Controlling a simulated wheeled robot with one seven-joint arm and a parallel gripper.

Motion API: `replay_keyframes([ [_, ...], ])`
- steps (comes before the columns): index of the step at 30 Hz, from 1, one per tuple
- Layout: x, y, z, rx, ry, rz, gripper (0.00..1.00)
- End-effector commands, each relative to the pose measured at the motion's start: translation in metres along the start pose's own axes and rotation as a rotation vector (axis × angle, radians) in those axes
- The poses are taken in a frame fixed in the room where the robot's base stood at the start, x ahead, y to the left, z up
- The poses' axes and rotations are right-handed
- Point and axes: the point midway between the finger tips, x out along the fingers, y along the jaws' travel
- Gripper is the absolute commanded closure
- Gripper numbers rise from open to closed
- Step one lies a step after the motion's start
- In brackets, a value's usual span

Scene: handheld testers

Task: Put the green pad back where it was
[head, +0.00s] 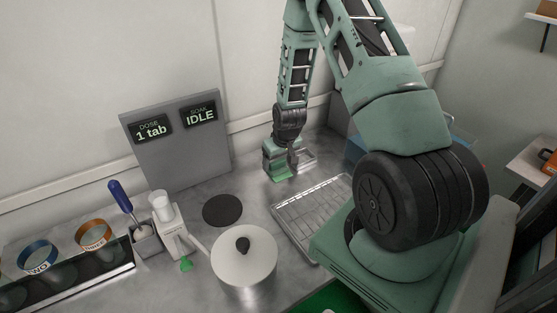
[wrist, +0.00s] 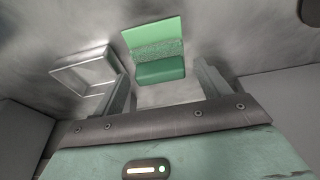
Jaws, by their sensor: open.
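The green pad (wrist: 158,36) shows in the wrist view as a light green face with a speckled band and a darker green front. It is just beyond and between my fingers, on the metal counter. In the head view a green patch of it (head: 280,178) shows under my gripper (head: 281,160), partly hidden by it. My gripper (wrist: 164,82) is open, with one finger on each side and nothing clearly held. A small shallow metal dish (wrist: 84,70) lies left of the pad in the wrist view, and in the head view it is beside my gripper (head: 308,160).
A wire rack tray (head: 312,209) lies in front of the gripper. A lidded pot (head: 244,266), a black disc (head: 222,210), a white dispenser (head: 169,226) and a grey display panel (head: 180,150) stand to the left. Bare counter lies between disc and gripper.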

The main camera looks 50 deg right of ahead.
Motion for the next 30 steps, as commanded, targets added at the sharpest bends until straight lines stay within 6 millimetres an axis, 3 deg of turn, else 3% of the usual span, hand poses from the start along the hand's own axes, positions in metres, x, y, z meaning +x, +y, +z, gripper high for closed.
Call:
replay_keyframes([
  [8, -0.017, 0.0, -0.002, 0.0, 0.003, 0.001, 0.25],
  [21, -0.096, 0.0, -0.001, 0.001, 0.004, 0.001, 0.25],
  [30, -0.122, 0.0, -0.001, 0.0, 0.0, 0.0, 0.25],
])
